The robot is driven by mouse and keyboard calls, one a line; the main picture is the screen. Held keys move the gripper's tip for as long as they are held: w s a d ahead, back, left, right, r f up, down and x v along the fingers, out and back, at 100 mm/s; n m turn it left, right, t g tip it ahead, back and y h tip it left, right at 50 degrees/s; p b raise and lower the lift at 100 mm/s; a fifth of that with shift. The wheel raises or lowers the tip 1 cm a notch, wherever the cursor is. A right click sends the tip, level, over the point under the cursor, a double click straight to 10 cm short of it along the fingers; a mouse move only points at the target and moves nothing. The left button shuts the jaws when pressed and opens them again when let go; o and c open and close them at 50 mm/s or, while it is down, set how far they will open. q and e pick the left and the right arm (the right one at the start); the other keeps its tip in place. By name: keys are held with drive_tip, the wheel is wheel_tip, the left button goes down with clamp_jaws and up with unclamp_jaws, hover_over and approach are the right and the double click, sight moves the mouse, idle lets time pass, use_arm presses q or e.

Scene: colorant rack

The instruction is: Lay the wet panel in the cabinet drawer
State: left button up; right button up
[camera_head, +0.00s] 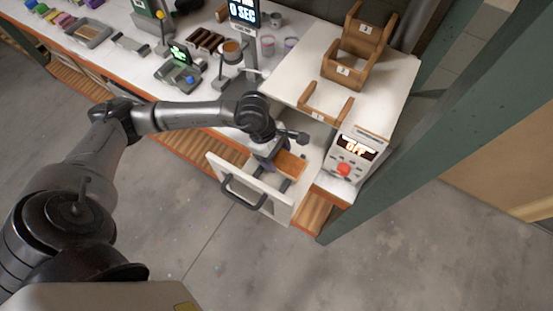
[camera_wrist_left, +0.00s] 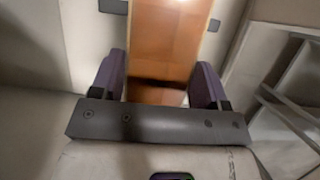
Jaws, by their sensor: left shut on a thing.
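The wet panel (camera_head: 292,163) is a flat orange-brown board, inside the outline of the open cabinet drawer (camera_head: 240,181). My left gripper (camera_head: 281,168) reaches in over the drawer and is shut on the panel. In the left wrist view the panel (camera_wrist_left: 168,55) runs away from me between the two purple fingers of the gripper (camera_wrist_left: 160,88). A dark band crosses the panel near the fingers. I cannot tell whether its underside touches the drawer floor. My right gripper is not in view.
The drawer has a dark handle (camera_head: 240,194) on its white front. A control box (camera_head: 352,155) with a lit display and red button stands just right of the drawer. Numbered wooden racks (camera_head: 345,72) stand on the white top behind. A green post (camera_head: 440,140) rises at right.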

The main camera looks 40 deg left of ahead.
sight(277, 162)
use_arm(q)
drive_tip(key=shift+f, duration=2.05)
drive_tip(key=shift+f, duration=0.15)
drive_tip(key=o, duration=1)
drive_tip(key=shift+c, duration=0.2)
drive_tip(key=v, duration=1.1)
drive_tip(key=shift+a, duration=0.1)
drive_tip(key=shift+s+a+r, duration=0.1)
drive_tip(key=shift+a+r, duration=0.1)
drive_tip(key=shift+r, duration=0.45)
drive_tip(key=shift+d, duration=0.1)
